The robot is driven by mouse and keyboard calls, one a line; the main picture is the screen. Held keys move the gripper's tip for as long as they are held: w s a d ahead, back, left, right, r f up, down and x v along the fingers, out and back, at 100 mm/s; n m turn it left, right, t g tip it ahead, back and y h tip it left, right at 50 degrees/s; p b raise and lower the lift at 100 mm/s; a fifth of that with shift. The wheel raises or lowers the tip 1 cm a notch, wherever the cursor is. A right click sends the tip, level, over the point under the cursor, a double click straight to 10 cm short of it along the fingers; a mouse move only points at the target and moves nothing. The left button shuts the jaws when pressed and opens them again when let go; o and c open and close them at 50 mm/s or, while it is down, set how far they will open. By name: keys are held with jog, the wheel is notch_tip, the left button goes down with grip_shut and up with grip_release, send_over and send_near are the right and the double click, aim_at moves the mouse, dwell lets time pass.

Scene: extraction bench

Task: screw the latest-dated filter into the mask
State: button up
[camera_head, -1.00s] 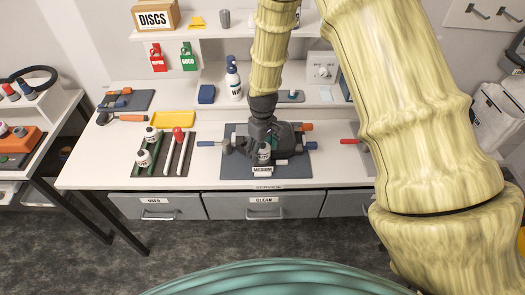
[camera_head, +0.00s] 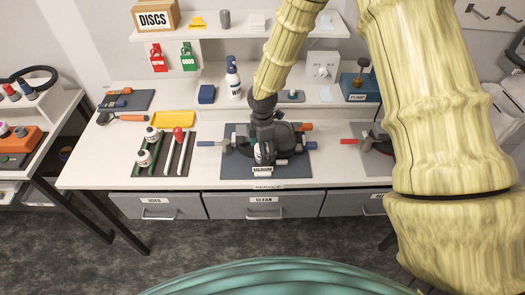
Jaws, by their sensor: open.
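My gripper (camera_head: 263,152) points down over the dark mat at the bench's middle. It is open, with its fingers at a small white cylindrical part that looks like a filter (camera_head: 265,155). The fingers partly cover it, and its date cannot be read. The dark grey mask (camera_head: 284,134) lies on the mat just behind and right of the fingers; my gripper hides part of it. I cannot tell whether the filter is seated in the mask. Two more white round canisters, perhaps filters, stand on the left rack: a front one (camera_head: 144,158) and a rear one (camera_head: 151,134).
A "MEDIUM" plate (camera_head: 262,170) lies at the mat's (camera_head: 238,172) front. Blue-handled (camera_head: 210,143) and orange-ended (camera_head: 303,127) parts flank the mask. A yellow tray (camera_head: 173,119) is at left. A pump (camera_head: 358,88) is at right.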

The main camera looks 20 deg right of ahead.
jog(key=n, duration=0.6)
jog(key=shift+n, duration=0.4)
jog(key=n, duration=0.7)
jog(key=shift+c, duration=0.2)
